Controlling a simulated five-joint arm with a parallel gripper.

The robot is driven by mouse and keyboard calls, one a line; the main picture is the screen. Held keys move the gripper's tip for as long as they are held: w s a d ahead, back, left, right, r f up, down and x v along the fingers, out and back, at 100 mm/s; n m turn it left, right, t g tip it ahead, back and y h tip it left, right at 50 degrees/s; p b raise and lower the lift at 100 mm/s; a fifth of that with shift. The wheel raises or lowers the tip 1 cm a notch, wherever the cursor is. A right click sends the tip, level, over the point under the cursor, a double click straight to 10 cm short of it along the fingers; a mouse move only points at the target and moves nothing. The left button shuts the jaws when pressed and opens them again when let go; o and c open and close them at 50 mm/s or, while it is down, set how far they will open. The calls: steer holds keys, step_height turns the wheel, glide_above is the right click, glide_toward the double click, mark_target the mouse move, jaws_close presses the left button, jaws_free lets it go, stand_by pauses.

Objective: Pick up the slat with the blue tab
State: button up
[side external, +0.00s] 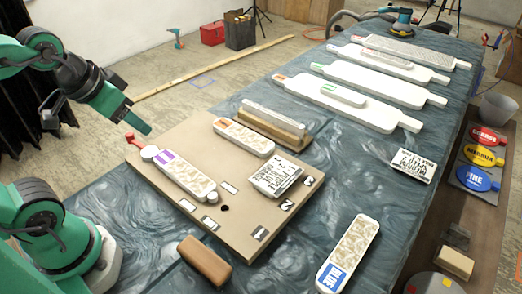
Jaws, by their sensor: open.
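The slat with the blue tab (349,252) lies on the blue-grey swirled table cover at the front right, off the brown board. It is white with a tan patterned face, and its blue end with white lettering points to the lower left. My gripper (146,128) hangs at the left, above the far-left corner of the brown board, well away from this slat. It is open, with nothing visible in it. A similar slat with a purple tab (186,176) and one with an orange tab (243,138) lie on the board.
A brown block (204,261) lies in front. Long white panels (380,85) lie behind. Table cover around the blue-tab slat is clear.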

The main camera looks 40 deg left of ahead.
steer(key=o, duration=0.7)
